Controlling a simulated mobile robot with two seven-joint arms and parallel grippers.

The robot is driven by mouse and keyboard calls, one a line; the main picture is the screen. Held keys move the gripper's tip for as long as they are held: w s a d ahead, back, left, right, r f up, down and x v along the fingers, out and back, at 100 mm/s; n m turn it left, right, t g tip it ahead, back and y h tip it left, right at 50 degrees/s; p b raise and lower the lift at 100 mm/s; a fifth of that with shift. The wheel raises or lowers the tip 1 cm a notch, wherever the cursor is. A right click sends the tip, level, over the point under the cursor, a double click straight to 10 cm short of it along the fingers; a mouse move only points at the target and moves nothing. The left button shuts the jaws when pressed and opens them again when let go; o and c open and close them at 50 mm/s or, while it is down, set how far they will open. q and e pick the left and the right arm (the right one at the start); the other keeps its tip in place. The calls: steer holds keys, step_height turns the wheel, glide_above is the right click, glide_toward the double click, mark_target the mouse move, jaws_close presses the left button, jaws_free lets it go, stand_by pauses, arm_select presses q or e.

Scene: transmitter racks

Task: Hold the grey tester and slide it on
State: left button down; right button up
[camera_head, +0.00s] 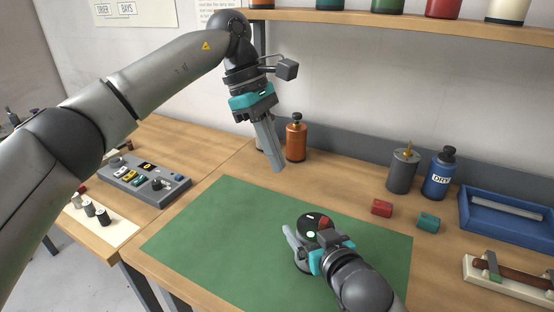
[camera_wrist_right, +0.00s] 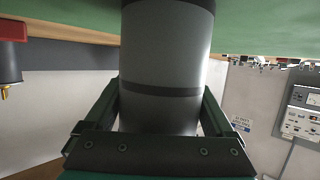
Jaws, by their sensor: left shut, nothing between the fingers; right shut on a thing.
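The grey tester (camera_head: 313,221) is on or just above the green mat, with a dark top that carries a red part and a bright green-white spot. In the right wrist view its grey cylindrical body (camera_wrist_right: 165,55) with dark bands stands between the fingers. My right gripper (camera_head: 304,246) is shut on the body from the side, and the top is uncovered. I cannot tell if its base touches the mat. My left gripper (camera_head: 277,168) is shut and empty, pointing down, above and to the left of the tester, apart from it.
The green mat (camera_head: 215,225) is otherwise clear. A control box (camera_head: 145,182) lies left. An orange bottle (camera_head: 296,138), a grey can (camera_head: 402,170) and a blue bottle (camera_head: 440,172) stand behind. Red (camera_head: 381,208) and teal (camera_head: 428,222) blocks and a blue tray (camera_head: 475,222) are at right.

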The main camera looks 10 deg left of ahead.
steer(key=o, duration=1.4)
steer(key=shift+d, duration=0.1)
steer(key=shift+o, duration=0.2)
steer(key=shift+s, duration=0.1)
